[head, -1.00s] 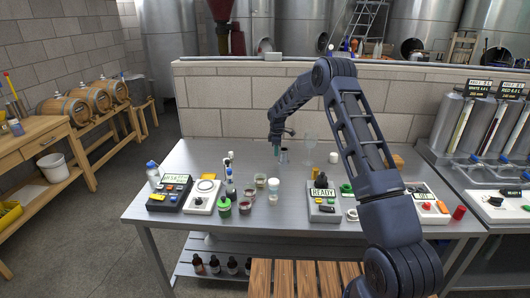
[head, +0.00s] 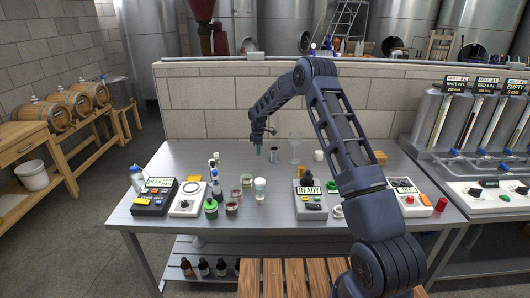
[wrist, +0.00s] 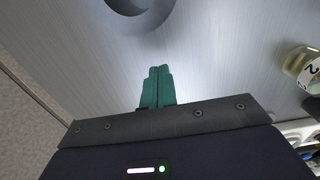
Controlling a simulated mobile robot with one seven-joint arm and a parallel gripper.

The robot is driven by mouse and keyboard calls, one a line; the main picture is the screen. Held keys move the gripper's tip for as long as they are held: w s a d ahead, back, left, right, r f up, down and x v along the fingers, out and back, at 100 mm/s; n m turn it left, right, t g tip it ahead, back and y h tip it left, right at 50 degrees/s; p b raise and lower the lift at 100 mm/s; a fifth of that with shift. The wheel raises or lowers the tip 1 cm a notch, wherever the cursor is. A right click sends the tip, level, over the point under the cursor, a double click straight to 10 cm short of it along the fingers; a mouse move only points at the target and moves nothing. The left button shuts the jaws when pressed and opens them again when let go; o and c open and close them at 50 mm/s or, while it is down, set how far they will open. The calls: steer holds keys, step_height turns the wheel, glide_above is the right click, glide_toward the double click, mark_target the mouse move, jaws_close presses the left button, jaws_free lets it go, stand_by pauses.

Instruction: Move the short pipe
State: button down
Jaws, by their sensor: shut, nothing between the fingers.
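A short grey metal cylinder (head: 274,155), which looks like the short pipe, stands upright on the steel table behind the row of jars. Whether it is hollow is too small to tell. My gripper (head: 258,150) points down just left of it, apart from it. Its green fingers, also seen in the wrist view (wrist: 157,85), are shut with nothing between them. A dark grey round shape (wrist: 140,6), cut off by the top edge of the wrist view, lies beyond the fingertips and may be the same cylinder.
A clear glass (head: 295,147) and a white cup (head: 318,156) stand to the right of the cylinder. Jars (head: 260,190) and devices (head: 310,203) fill the table's front. A labelled jar (wrist: 303,66) shows at the wrist view's right. The table's back left is bare.

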step_height(320, 180, up, 10)
steer(key=s+d+r+m+t, duration=0.1)
steer(key=s+d+r+m, duration=0.1)
steer(key=s+d+r, duration=0.45)
steer(key=s+d+r+m, duration=0.2)
steer(key=s+d+r, duration=0.15)
steer(key=r, duration=0.65)
steer(key=s+d+r+m+t, duration=0.1)
steer(key=s+d+r+m, duration=0.1)
steer(key=s+d+r, duration=0.4)
steer(key=s+d+r+m, duration=0.2)
steer(key=s+d+r, duration=0.15)
steer(key=s, duration=0.35)
steer(key=s+d+r+m+t, duration=0.1)
steer(key=s+d+m, duration=0.25)
steer(key=s, duration=0.45)
steer(key=s+d+r+m, duration=0.15)
steer(key=s+d, duration=0.25)
steer(key=s, duration=0.5)
steer(key=s+d+f+m, duration=0.2)
steer(key=s, duration=0.6)
steer(key=s+d+f+m+t, duration=0.1)
steer(key=s+d+f+m, duration=0.1)
steer(key=s, duration=0.6)
steer(key=shift+d+f+m+t, duration=0.15)
steer(key=shift+f+m+t, duration=0.15)
steer(key=shift+f+m, duration=0.2)
stand_by(0.8)
